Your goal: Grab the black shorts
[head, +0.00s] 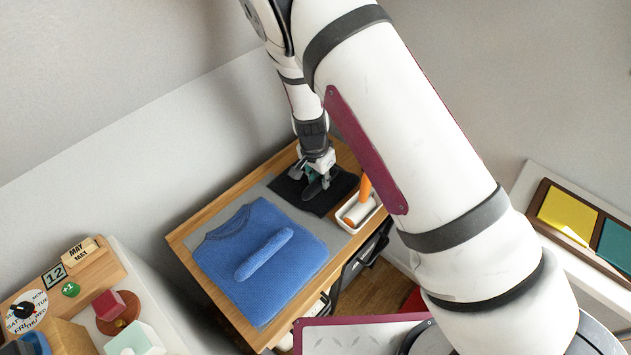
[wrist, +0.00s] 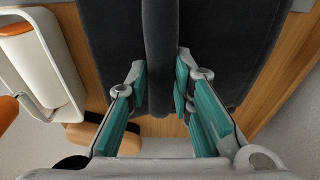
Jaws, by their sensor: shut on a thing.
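The black shorts (head: 328,203) lie folded flat on the wooden dresser top, to the right of a blue sweater. My gripper (head: 315,188) reaches down onto them from above. In the wrist view the dark cloth of the shorts (wrist: 225,45) fills the upper middle. A raised fold of it runs between the green-padded fingers of my gripper (wrist: 160,95), which are closed on this fold. The rest of the shorts lies flat on both sides. The arm hides part of their far side in the head view.
The blue sweater (head: 285,278) lies on a grey cloth beside the shorts. A white tray (head: 377,212) with orange and white items stands close on the right; it also shows in the wrist view (wrist: 70,70). A wooden calendar (head: 80,255) stands on the lower-left furniture.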

